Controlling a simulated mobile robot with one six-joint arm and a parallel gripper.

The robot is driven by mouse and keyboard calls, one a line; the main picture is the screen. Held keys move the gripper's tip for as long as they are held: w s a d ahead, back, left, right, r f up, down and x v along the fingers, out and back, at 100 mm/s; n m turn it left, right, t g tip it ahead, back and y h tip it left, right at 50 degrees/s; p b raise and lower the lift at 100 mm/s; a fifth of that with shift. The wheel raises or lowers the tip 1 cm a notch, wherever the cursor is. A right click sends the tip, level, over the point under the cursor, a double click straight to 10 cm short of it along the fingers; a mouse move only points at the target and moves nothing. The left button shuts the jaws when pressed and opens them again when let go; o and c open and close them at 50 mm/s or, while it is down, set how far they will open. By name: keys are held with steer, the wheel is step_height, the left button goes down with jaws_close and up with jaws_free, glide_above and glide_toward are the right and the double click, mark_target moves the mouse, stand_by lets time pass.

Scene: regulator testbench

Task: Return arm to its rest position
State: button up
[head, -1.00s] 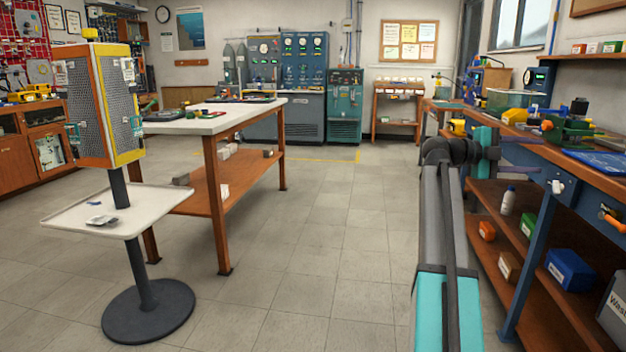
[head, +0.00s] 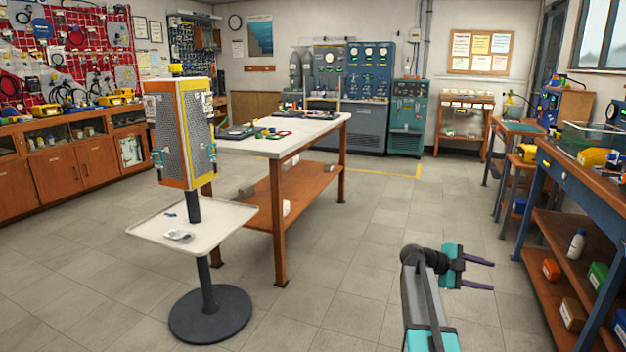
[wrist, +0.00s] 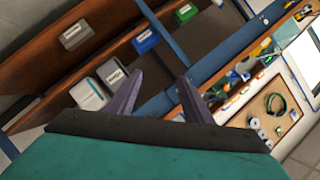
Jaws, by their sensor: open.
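My gripper (head: 480,273) is at the lower right of the head view, at the end of my grey and teal arm. Its two dark purple fingers point right and stand apart, with nothing between them. It is in free space over the tiled floor, left of the blue-framed workbench (head: 573,192) and not touching it. In the wrist view the gripper (wrist: 158,90) shows at the bottom with its fingers spread. Beyond them are the bench's shelves with a green box (wrist: 146,40) and several other boxes, tilted in the picture.
A white-topped table (head: 285,143) with a wooden lower shelf (head: 310,180) stands mid-room. A pedestal tray (head: 150,230) stands left, under an orange-and-yellow panel unit (head: 184,130). The tiled floor (head: 345,240) between the table and my arm is clear.

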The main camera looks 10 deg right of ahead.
steer(key=s+a+f+n+y+p, duration=0.2)
steer(key=s+a+f+n+p, duration=0.15)
steer(key=a+f, duration=0.4)
steer(key=s+a+f+n+y+p, duration=0.1)
steer(key=s+a+f+n+p, duration=0.2)
steer(key=a+f, duration=0.45)
steer(key=s+a+f+n+y+p, duration=0.1)
steer(key=a+f+n+y+p, duration=0.15)
steer(key=a+f+p, duration=0.45)
steer(key=s+a+f+n+g+y+p, duration=0.1)
steer(key=s+a+f+n+y, duration=0.2)
steer(key=s+a+n, duration=0.4)
steer(key=s+a+f+n+y+p, duration=0.2)
steer(key=s+a+n, duration=0.5)
steer(key=s+a, duration=0.4)
steer(key=s+a+f+n+g+y+p, duration=0.1)
steer(key=s+a+f+n+y+p, duration=0.1)
steer(key=s+a+n, duration=0.5)
steer(key=shift+s+a+f+g+y, duration=0.3)
steer(key=shift+s+a+f+y, duration=0.65)
steer(key=shift+s+a, duration=0.55)
steer(key=shift+d, duration=0.1)
